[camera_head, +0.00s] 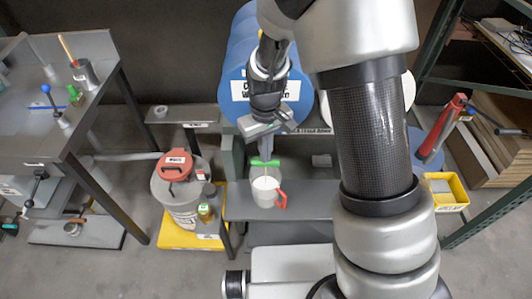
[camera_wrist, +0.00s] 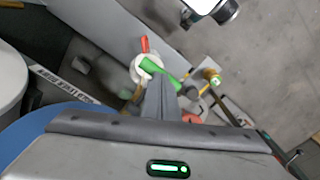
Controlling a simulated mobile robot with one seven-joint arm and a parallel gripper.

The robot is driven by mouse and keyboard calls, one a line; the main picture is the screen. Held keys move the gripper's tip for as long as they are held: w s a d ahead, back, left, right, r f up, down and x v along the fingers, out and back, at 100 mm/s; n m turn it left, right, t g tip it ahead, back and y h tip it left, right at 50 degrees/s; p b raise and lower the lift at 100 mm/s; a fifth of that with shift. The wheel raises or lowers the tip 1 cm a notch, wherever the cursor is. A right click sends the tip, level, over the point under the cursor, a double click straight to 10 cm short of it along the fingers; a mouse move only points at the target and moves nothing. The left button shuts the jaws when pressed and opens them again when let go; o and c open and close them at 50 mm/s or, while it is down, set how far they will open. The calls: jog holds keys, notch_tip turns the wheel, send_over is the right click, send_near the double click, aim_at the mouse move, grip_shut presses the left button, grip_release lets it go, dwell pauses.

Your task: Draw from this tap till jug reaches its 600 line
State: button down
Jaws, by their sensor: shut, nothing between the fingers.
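The clear jug (camera_head: 266,188) with a red handle (camera_head: 281,200) stands on a grey shelf under the tap. White liquid shows in it; the line marks are too small to read. The tap has a green lever (camera_head: 264,162) just above the jug, in front of a blue drum (camera_head: 238,75). My gripper (camera_head: 264,152) is shut and empty, its fingertips pointing down at the green lever; whether they touch it I cannot tell. In the wrist view the shut fingers (camera_wrist: 158,84) overlap the green lever (camera_wrist: 156,70), with the jug (camera_wrist: 146,66) partly hidden behind.
A lidded container (camera_head: 181,198) with a red-topped lid stands on a yellow base left of the jug, beside a small amber bottle (camera_head: 206,213). A steel workbench (camera_head: 30,120) stands at left. A yellow bin (camera_head: 449,195) and green racking (camera_head: 500,215) are at right.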

jog(key=shift+r, duration=0.1)
jog(key=shift+r+p, duration=1.2)
jog(key=shift+r, duration=0.5)
notch_tip(320, 180, up, 5)
jog(key=p, duration=0.3)
